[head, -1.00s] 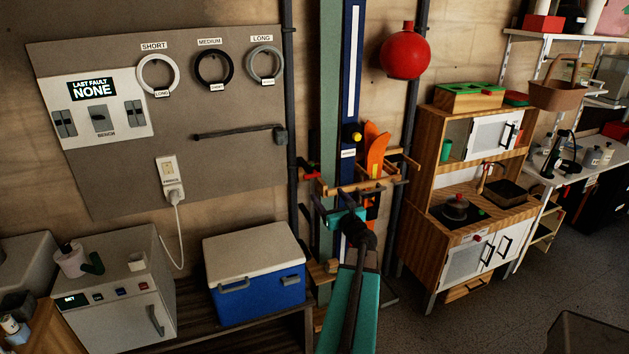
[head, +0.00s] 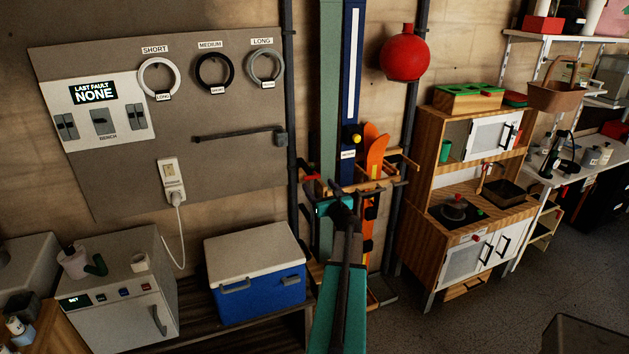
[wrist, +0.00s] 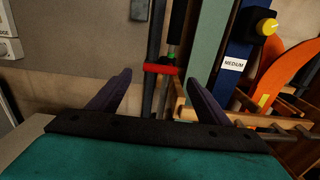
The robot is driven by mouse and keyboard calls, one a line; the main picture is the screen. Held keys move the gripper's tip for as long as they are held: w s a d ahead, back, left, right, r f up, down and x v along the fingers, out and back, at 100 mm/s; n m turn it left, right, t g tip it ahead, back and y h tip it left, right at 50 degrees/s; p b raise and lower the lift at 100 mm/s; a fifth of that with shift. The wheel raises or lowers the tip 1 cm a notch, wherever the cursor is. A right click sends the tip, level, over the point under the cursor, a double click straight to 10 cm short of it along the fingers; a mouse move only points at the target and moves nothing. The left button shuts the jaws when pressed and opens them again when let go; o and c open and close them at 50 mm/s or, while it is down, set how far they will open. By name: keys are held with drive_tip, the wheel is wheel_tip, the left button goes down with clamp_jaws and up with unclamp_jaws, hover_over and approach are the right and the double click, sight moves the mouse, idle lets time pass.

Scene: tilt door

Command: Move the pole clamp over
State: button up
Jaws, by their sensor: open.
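A red clamp part (wrist: 160,69) is in the upper middle of the wrist view, beside a dark upright pole (wrist: 155,45). It looks like the pole clamp, with a thin rod and a green bit next to it. In the head view a small red part (head: 311,178) shows near the dark pole (head: 290,120), partly behind my gripper. My gripper (head: 322,188) is open in front of it. In the wrist view the two dark fingers (wrist: 178,80) stand apart on either side of the red part, with nothing visibly held. Whether they touch it cannot be told.
A wooden rack (head: 375,172) with an orange item (head: 375,150) sits right of my gripper. A blue post (head: 352,80) with a yellow knob and a green post (head: 328,90) stand behind. A blue cooler (head: 262,290) is at lower left.

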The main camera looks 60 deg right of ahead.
sight(313, 178)
drive_tip(key=shift+p+x, duration=0.75)
drive_tip(key=shift+x, duration=1.8)
drive_tip(key=c, duration=1.1)
